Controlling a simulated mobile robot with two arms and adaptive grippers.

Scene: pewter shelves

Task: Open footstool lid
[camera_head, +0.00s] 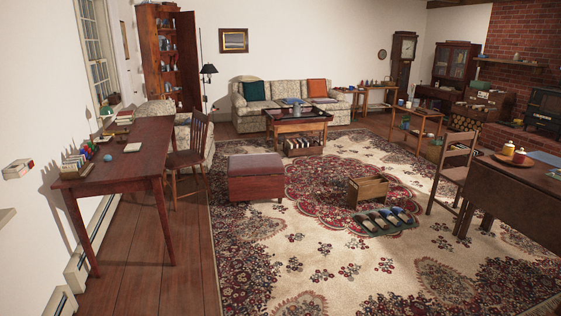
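The footstool (255,187) is a low box with reddish-brown wooden sides and a padded mauve top. It stands at the left edge of the patterned rug, near the middle of the room. Its lid (255,165) lies flat on the box and looks closed. The inside of the footstool is hidden. Neither of my grippers shows in the head view, and nothing is touching the footstool.
A wooden desk (130,145) and a chair (190,157) stand left of the footstool. A wooden box (367,191) and a green mat with several items (362,229) are on the rug to its right. A coffee table (297,127) is behind. The rug in front is clear.

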